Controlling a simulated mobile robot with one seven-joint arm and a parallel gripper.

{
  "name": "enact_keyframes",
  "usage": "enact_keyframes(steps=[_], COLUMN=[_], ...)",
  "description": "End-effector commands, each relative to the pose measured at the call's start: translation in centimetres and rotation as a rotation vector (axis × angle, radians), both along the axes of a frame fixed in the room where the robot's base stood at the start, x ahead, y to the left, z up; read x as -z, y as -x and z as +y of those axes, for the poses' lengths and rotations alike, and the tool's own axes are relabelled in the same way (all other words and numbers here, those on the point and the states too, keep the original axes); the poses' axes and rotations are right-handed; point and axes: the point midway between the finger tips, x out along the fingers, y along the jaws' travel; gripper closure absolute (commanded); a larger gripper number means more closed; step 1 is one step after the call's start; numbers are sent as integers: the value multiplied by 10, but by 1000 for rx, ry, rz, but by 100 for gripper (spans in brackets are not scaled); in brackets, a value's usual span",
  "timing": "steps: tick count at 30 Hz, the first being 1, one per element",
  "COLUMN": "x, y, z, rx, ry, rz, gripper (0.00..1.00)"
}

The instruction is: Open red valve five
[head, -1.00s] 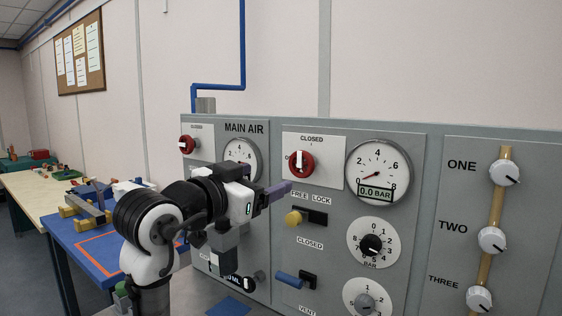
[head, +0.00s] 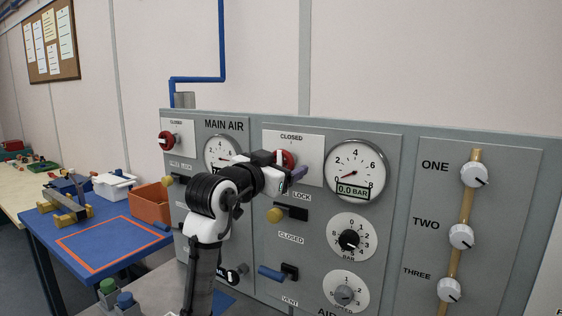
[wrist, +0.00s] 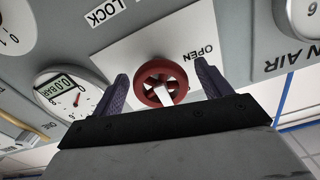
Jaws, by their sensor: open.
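A red round valve handle (head: 287,159) with a white bar sits under a CLOSED label on the grey panel, partly hidden behind my gripper in the head view. In the wrist view the red valve (wrist: 152,72) lies between the two purple fingers, and an OPEN label is beside it. My gripper (wrist: 161,68) is open around the handle, one finger on each side; contact cannot be told. In the head view my gripper (head: 296,174) is right at the valve. No number five is readable on it.
A gauge (head: 355,168) reading 0.0 BAR is right of the valve. A yellow FREE LOCK lever (head: 275,215) and a blue lever (head: 271,272) are below. Another red valve (head: 167,141) is left. A blue table (head: 100,236) with an orange bin (head: 150,203) stands at left.

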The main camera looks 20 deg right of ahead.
Motion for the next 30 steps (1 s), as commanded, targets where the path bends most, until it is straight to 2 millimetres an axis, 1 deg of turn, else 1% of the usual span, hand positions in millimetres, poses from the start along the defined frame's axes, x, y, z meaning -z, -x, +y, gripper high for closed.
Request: enact_keyframes(steps=[8,18,25,30], x=[1,0,0,-1], y=[-1,-1,-1,0], z=[-1,-1,-1,-2], rx=[0,0,0,0], ry=[0,0,10,48], rz=[0,0,13,61], gripper=[23,67,68,68])
